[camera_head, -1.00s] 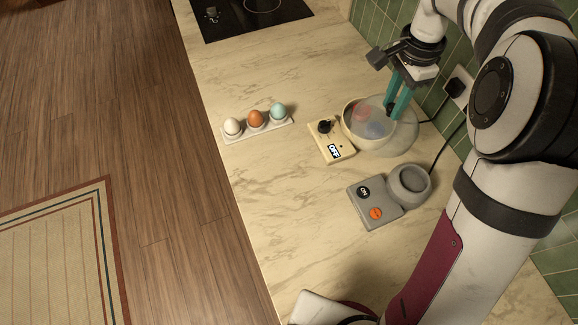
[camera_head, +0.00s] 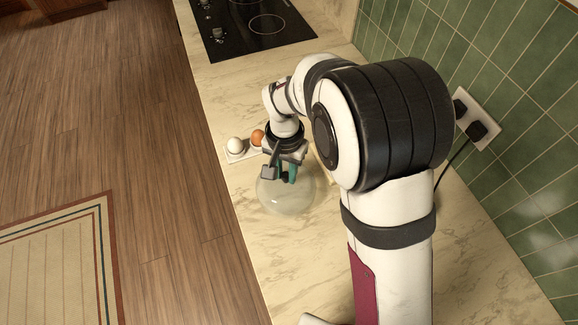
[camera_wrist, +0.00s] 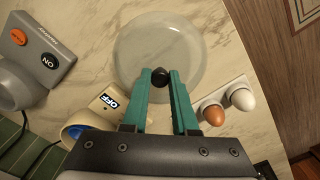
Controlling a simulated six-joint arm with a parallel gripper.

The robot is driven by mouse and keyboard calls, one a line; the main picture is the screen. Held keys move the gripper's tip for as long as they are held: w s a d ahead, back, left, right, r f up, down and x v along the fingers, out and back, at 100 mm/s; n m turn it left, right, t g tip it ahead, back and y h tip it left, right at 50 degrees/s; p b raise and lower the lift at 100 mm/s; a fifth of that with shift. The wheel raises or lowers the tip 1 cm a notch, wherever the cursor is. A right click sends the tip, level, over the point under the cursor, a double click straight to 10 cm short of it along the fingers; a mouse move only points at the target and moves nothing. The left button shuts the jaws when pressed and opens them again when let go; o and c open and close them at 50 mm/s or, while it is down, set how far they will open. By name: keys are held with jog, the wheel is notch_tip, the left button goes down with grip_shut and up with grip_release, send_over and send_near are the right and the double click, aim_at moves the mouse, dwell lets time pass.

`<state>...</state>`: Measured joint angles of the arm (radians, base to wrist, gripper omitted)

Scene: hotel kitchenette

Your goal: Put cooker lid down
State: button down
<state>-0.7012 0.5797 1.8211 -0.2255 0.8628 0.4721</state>
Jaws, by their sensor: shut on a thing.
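The clear, dome-shaped cooker lid (camera_head: 287,198) is under my gripper (camera_head: 287,176) in the head view, over the counter left of my arm. In the wrist view, my gripper (camera_wrist: 160,78) is shut on the black knob of the lid (camera_wrist: 135,45). I cannot tell whether the lid's rim touches the counter.
An egg holder (camera_head: 234,156) with a white egg (camera_head: 235,145) and a brown egg (camera_head: 257,137) stands close behind the lid. A grey device (camera_wrist: 45,62) with ON and orange buttons lies left in the wrist view. The front counter (camera_head: 300,265) is clear.

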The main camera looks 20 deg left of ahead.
aim_at(286, 175)
jog(key=shift+f, duration=1.05)
jog(key=shift+f, duration=0.1)
jog(key=c, duration=0.7)
grip_release()
notch_tip(286, 175, up, 12)
jog(key=s+d+r+m, duration=0.25)
jog(key=d+r, duration=0.25)
jog(key=d, duration=0.6)
jog(key=s+d+m, duration=0.1)
jog(key=s+d, duration=0.2)
jog(key=s, duration=0.2)
jog(key=s+d+m+y, duration=0.1)
jog(key=s+d, duration=0.3)
jog(key=s, duration=0.1)
jog(key=s+d+f+m, duration=0.1)
jog(key=s+d, duration=0.3)
jog(key=s, duration=0.1)
jog(key=shift+s+d+f+y, duration=0.1)
jog(key=shift+s+d+y, duration=0.1)
jog(key=shift+y, duration=0.2)
